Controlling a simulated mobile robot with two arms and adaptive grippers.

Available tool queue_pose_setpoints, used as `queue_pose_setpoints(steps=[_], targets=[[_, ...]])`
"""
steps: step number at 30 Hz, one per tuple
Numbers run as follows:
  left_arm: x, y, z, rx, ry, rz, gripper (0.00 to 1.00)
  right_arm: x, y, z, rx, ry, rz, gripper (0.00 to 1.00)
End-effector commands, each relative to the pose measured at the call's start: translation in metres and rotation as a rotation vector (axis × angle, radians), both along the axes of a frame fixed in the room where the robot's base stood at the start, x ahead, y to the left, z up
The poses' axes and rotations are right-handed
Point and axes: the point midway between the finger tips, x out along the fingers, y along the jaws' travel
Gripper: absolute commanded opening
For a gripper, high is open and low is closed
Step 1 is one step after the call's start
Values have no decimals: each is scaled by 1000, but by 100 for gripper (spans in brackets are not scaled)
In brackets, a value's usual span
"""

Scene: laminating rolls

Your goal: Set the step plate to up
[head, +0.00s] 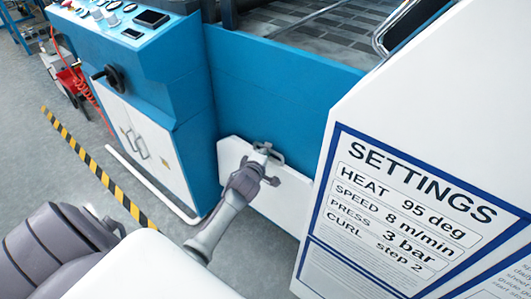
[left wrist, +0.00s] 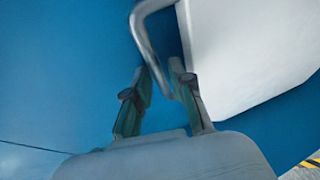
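The step plate looks like the white plate (head: 289,190) low against the blue machine front in the head view. A grey metal handle (head: 270,149) is at its top edge. In the left wrist view the bent handle (left wrist: 146,35) runs down between the fingers, beside the white plate (left wrist: 245,50). My left gripper (head: 263,153) is at the handle. Its fingers (left wrist: 160,75) stand apart on either side of the bar, with a gap beside it. The plate's lower part is partly hidden by my left arm. My right gripper is not in view.
A white panel (head: 415,130) with a settings sign stands close on the right. A blue control cabinet (head: 160,70) with a crank (head: 108,77) and white doors (head: 140,140) stands left. A white floor rail (head: 150,185) and striped floor tape (head: 95,165) lie before it.

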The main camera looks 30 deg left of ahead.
Motion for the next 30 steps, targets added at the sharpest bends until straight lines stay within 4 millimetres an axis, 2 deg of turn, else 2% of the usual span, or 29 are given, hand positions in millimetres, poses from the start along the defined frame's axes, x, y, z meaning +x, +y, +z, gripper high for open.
queue_pose_setpoints(steps=[7, 11, 12, 21, 24, 27, 30], targets=[[1, 0, 0, 0, -1, 0, 23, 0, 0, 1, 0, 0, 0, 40], [1, 0, 0, 1, -1, 0, 1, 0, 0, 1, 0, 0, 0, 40], [0, 0, 0, 1, 0, 0, 0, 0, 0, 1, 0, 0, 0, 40], [0, 0, 0, 0, 0, 0, 0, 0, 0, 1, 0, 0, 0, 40], [-8, -1, -3, -7, -23, -1, 0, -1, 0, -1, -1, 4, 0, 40], [-19, 1, -3, -9, -58, 1, 0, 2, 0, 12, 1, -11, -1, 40], [-23, 2, -1, -6, -73, 1, 0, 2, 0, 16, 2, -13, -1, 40]])
